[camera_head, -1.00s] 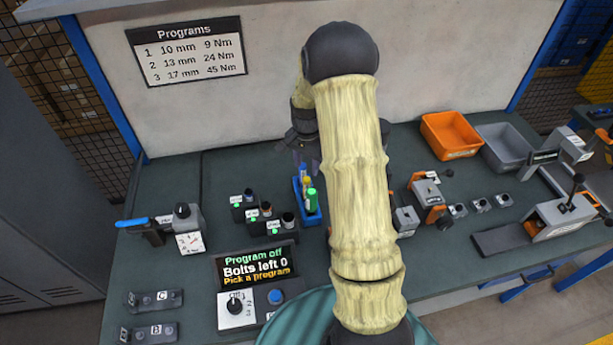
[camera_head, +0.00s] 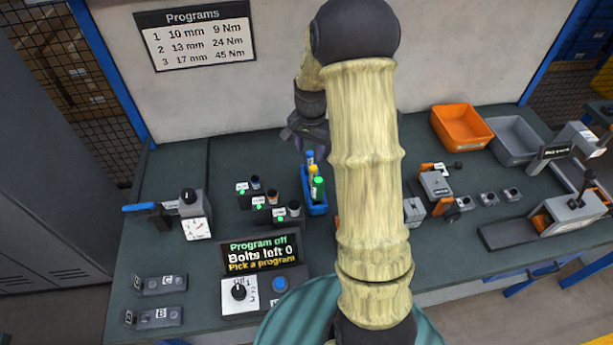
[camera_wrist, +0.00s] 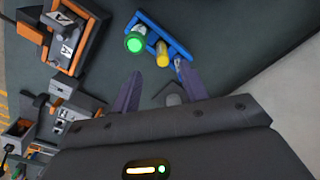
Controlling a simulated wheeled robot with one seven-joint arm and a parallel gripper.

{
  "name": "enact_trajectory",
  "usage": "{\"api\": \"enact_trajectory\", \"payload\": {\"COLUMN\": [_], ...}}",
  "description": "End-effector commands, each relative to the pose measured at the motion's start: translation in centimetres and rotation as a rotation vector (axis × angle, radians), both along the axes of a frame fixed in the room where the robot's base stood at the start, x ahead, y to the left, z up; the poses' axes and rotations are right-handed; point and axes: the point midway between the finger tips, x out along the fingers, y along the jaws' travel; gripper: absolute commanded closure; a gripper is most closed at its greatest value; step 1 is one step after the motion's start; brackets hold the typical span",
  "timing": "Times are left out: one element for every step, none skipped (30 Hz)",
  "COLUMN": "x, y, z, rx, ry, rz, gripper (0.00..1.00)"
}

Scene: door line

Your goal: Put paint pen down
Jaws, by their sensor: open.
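I cannot tell which is the paint pen. My gripper (camera_head: 308,143) is above and behind the holder, partly hidden by my arm. In the wrist view, my gripper (camera_wrist: 160,88) has its two fingers apart with no pen between them. The holder (camera_wrist: 155,28), green pen (camera_wrist: 135,40) and yellow pen (camera_wrist: 162,55) lie beyond the fingertips.
Labelled sockets (camera_head: 268,208) stand left of the holder. A display (camera_head: 262,252) reads "Program off, Bolts left 0, Pick a program". An orange bin (camera_head: 462,127) and a grey bin (camera_head: 514,140) are at the back right. The bench's back left is clear.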

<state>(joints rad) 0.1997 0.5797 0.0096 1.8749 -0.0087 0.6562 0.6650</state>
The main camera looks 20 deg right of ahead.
Motion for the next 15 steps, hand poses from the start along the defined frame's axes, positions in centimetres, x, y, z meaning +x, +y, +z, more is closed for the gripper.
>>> {"api": "enact_trajectory", "payload": {"x": [-1.2,-2.0,-3.1,-3.9,-4.9,-6.1,-7.1,-8.0,-9.4,-10.4,-11.4,-12.8,-13.8,-14.7,-15.7], "y": [1.1,1.7,2.5,3.0,3.6,4.3,4.9,5.4,6.0,6.5,6.9,7.5,7.8,8.1,8.5], "z": [1.2,1.7,2.5,3.0,3.5,4.1,4.5,4.9,5.3,5.6,5.9,6.2,6.4,6.5,6.6], "rx": [-0.004,-0.008,-0.014,-0.019,-0.022,-0.029,-0.034,-0.04,-0.047,-0.052,-0.06,-0.067,-0.074,-0.08,-0.087], "ry": [-0.017,-0.027,-0.04,-0.051,-0.061,-0.074,-0.084,-0.095,-0.109,-0.118,-0.129,-0.142,-0.15,-0.158,-0.168], "rz": [0.062,0.105,0.165,0.211,0.258,0.318,0.364,0.41,0.468,0.514,0.559,0.618,0.659,0.697,0.742], "gripper": [0.56,0.56,0.56,0.56,0.56,0.56,0.56,0.56,0.56,0.56,0.56,0.56,0.56,0.56,0.56]}}
